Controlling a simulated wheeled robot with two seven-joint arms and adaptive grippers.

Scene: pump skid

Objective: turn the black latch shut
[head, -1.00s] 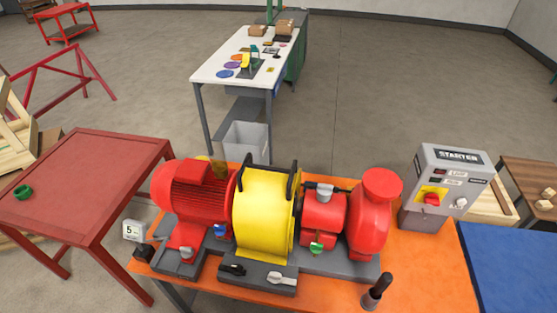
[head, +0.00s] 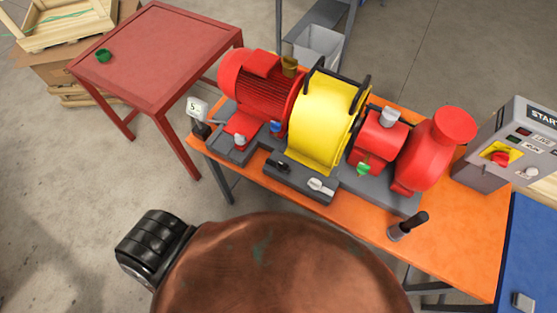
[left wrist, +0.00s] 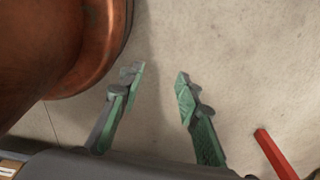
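The black latch (head: 279,166) sits on the grey base at the front of the yellow guard (head: 322,120), left of a white latch (head: 320,186) in the head view. Its exact angle is too small to tell. My left gripper (left wrist: 160,86) shows in the left wrist view with its two green fingers apart and nothing between them, above bare floor. It is away from the pump skid. Neither gripper shows in the head view, and my right gripper is not in any view.
A red motor (head: 260,85) and red pump (head: 436,145) flank the guard on the orange table (head: 480,235). The starter box (head: 510,145) is at right, a red table (head: 165,55) at left.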

